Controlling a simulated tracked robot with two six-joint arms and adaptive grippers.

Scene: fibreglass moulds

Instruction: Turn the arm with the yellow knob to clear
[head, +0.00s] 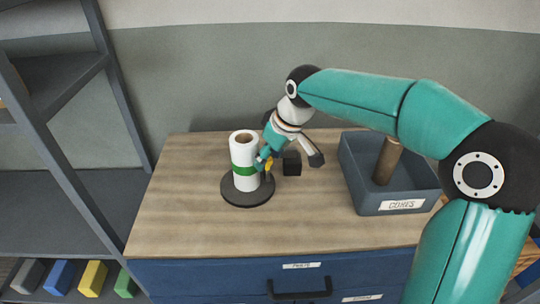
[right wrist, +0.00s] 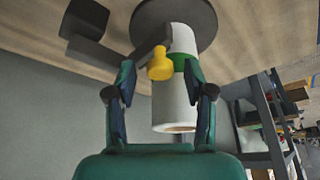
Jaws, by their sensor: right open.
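The yellow knob (right wrist: 161,66) stands between the open fingers of my right gripper (right wrist: 159,74) in the right wrist view, with a gap visible on each side. It sits on a dark swing arm (right wrist: 147,42) that runs towards a black block (right wrist: 86,20). In the head view the knob (head: 268,164) is mostly hidden by my right gripper (head: 265,158), just right of the roll. The white roll with a green band (head: 244,150) stands upright on a dark round base (head: 247,194). The black block (head: 292,163) also shows right of the gripper. My left gripper is out of view.
A grey bin labelled CORES (head: 366,197) stands at the right, with a brown tube (head: 387,160) in it. The wooden worktop (head: 180,215) is clear at the left and front. A grey shelf rack (head: 55,150) stands at the left.

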